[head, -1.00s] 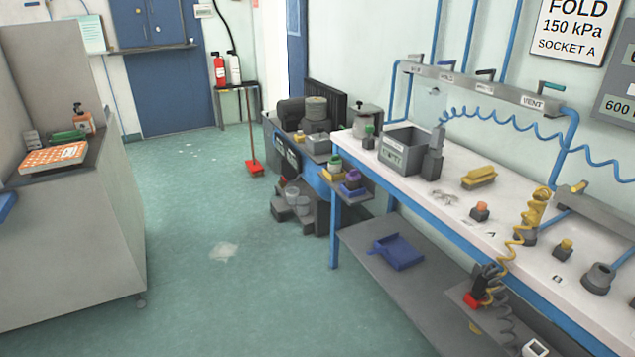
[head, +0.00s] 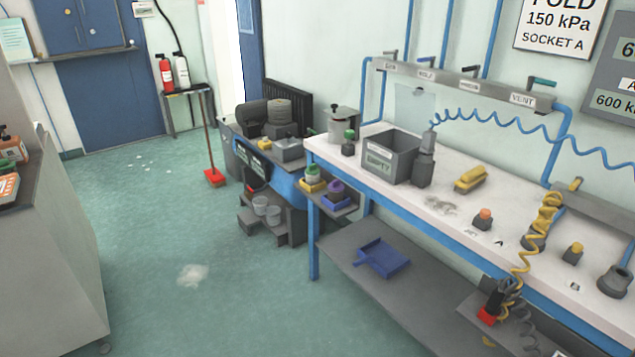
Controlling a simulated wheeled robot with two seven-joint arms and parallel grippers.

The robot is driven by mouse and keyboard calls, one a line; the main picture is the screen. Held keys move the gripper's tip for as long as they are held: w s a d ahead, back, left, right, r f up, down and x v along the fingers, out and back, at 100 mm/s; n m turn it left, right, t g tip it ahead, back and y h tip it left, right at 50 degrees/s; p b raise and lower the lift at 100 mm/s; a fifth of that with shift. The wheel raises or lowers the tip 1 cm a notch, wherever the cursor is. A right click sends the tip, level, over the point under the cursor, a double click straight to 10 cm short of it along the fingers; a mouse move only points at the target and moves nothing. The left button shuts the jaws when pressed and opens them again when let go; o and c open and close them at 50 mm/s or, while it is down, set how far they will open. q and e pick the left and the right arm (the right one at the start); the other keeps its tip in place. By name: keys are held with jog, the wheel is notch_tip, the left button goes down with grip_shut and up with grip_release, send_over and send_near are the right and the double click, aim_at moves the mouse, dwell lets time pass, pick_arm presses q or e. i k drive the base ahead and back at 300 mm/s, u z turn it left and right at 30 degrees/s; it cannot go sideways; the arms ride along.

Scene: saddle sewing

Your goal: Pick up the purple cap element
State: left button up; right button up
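A small purple-topped element (head: 336,188) sits in a blue tray (head: 336,202) on a small grey shelf at the left end of the workbench. Beside it on the left, a green-and-white element (head: 312,173) sits in a yellow tray (head: 312,186). The purple element is small in the head view, and its exact shape is hard to make out. Neither of my grippers shows in the head view.
The long white workbench (head: 450,205) runs along the right, with a grey bin (head: 390,157), a yellow block (head: 470,179) and several small fittings. A blue dustpan (head: 382,258) lies on its lower shelf. A grey cabinet (head: 50,240) stands left.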

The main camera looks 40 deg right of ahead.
aim_at(335, 189)
jog(key=i, duration=3.65)
jog(key=z, duration=2.5)
